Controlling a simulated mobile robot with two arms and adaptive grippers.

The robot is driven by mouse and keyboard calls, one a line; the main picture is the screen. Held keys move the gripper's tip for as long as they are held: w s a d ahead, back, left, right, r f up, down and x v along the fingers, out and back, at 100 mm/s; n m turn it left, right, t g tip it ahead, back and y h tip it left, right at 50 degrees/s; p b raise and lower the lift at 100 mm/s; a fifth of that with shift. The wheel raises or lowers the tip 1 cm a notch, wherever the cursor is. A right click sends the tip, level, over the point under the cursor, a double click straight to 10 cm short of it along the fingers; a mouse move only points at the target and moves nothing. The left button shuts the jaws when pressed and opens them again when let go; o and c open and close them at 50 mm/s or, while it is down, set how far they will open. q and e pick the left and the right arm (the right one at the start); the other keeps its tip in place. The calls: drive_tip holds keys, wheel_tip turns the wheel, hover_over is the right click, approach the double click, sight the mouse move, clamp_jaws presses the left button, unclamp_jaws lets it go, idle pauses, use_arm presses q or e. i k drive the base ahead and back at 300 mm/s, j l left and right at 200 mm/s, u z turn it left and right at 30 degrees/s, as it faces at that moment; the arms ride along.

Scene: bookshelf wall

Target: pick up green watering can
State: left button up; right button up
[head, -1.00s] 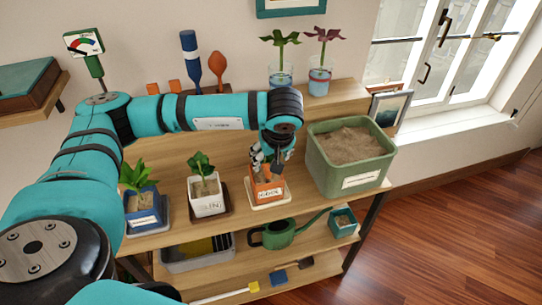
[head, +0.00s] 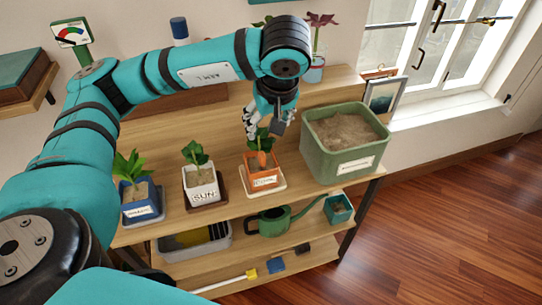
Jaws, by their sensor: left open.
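The green watering can (head: 274,221) stands on the shelf below the plant pots, with its spout pointing to the right. My left gripper (head: 258,140) is open above the orange pot (head: 263,180), one shelf higher than the can. A plant and an orange thing show in that pot just below the fingers; whether the fingers touch them I cannot tell. My right gripper is not in view.
A blue pot (head: 140,208) and a white pot (head: 201,193) stand left of the orange pot. A large green planter (head: 340,163) stands to its right. A small teal pot (head: 338,208) is right of the can, a grey tray (head: 212,249) left of it.

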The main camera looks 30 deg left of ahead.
sight(274, 222)
drive_tip(key=u, duration=0.9)
